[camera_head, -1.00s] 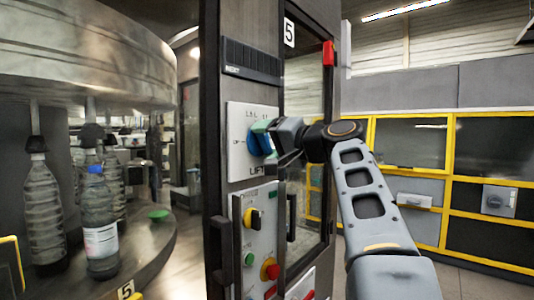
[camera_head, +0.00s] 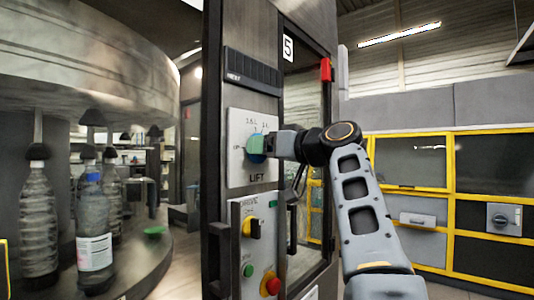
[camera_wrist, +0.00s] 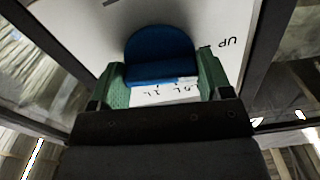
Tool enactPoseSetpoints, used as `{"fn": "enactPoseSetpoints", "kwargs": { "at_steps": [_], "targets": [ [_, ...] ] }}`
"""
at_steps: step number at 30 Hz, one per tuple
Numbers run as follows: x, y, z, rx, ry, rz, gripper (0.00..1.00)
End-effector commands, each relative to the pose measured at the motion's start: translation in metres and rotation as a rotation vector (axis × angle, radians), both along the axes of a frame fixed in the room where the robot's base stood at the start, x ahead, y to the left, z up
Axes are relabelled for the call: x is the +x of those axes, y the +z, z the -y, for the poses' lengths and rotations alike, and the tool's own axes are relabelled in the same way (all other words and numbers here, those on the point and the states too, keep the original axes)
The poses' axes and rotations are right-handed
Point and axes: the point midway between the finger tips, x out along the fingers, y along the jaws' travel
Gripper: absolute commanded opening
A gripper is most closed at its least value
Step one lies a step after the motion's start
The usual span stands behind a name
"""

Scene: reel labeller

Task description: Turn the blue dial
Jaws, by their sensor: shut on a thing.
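The blue dial (camera_head: 256,158) sits on a white plate (camera_head: 238,178) marked LIFT on the machine's dark column. In the head view most of the dial is hidden behind my gripper (camera_head: 258,145). In the wrist view the blue dial (camera_wrist: 160,55) stands between the two green finger pads of my gripper (camera_wrist: 163,85), which is shut on it. The letters UP show on the plate to the right of the dial in the wrist view. The dial's pointer and exact setting cannot be made out.
Below is a second panel with a yellow-and-black switch (camera_head: 252,227), a green button (camera_head: 249,270) and a red knob (camera_head: 271,286). A black door handle (camera_head: 291,230) is close to the right. Bottles (camera_head: 95,235) stand on the carousel at left.

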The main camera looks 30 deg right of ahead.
Motion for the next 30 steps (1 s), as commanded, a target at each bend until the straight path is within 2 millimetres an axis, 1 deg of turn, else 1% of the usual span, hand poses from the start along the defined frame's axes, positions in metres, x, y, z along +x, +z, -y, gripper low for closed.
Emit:
{"fn": "enactPoseSetpoints", "kwargs": {
  "at_steps": [9, 26, 27, 30],
  "targets": [
    [0.0001, -0.0006, 0.0001, -0.107, 0.0, 0.048, 0.48],
    [-0.0001, 0.0, -0.0002, -0.133, 0.0, 0.06, 0.48],
    [-0.0001, 0.0001, -0.0002, -0.133, 0.0, 0.06, 0.73],
    [-0.0001, 0.0001, -0.0002, -0.132, 0.0, 0.06, 0.82]
  ]
}}
